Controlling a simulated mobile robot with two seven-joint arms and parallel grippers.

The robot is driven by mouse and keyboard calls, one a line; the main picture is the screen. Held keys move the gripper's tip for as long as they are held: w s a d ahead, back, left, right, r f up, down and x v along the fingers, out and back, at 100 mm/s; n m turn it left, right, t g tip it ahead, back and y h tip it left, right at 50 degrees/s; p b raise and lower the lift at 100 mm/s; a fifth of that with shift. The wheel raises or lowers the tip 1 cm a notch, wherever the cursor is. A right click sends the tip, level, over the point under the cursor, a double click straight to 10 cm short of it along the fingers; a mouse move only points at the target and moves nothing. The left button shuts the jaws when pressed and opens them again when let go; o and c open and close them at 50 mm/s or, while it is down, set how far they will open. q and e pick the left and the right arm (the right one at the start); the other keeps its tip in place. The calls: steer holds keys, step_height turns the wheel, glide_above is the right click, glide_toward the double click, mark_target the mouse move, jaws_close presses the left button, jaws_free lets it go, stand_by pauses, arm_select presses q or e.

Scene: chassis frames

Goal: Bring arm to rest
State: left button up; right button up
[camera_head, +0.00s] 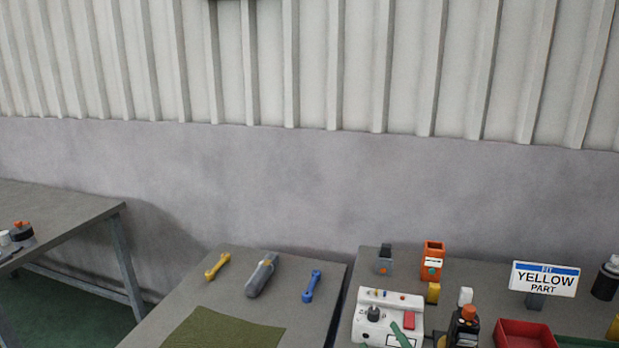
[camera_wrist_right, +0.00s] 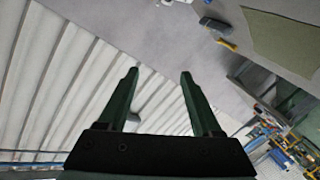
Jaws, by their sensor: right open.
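My right gripper (camera_wrist_right: 159,72) shows in the right wrist view with its two dark green fingers spread wide apart. Nothing is between the fingers. Behind them are the pale ribbed wall and the grey lower wall, so the gripper is clear of the table items seen at the upper right of that view. My left gripper is in neither view.
The middle table (camera_head: 322,267) holds a yellow wrench (camera_head: 217,267), a grey tool (camera_head: 261,275), a blue wrench (camera_head: 311,286) and a green mat (camera_head: 222,333). The right table carries a white control box (camera_head: 386,314), a red bin (camera_head: 525,334) and a "YELLOW PART" sign (camera_head: 545,279).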

steer(key=s+d+f+m+g+h, duration=0.1)
steer(key=s+d+f+m+g, duration=0.4)
steer(key=s+f, duration=0.6)
steer(key=s+d+f+m+g+h, duration=0.1)
steer(key=s+d+f+g, duration=0.45)
steer(key=s, duration=0.95)
steer(key=w+a+f+t+y+b, duration=0.1)
steer(key=w+a+f+t+b, duration=0.1)
steer(key=f, duration=0.6)
steer(key=w+a+f+t+y+b, duration=0.1)
steer(key=a+f, duration=0.3)
steer(key=f, duration=0.4)
steer(key=shift+w+a+t+b, duration=0.2)
steer(key=shift+w+t+b, duration=0.15)
steer(key=shift+w+b, duration=0.35)
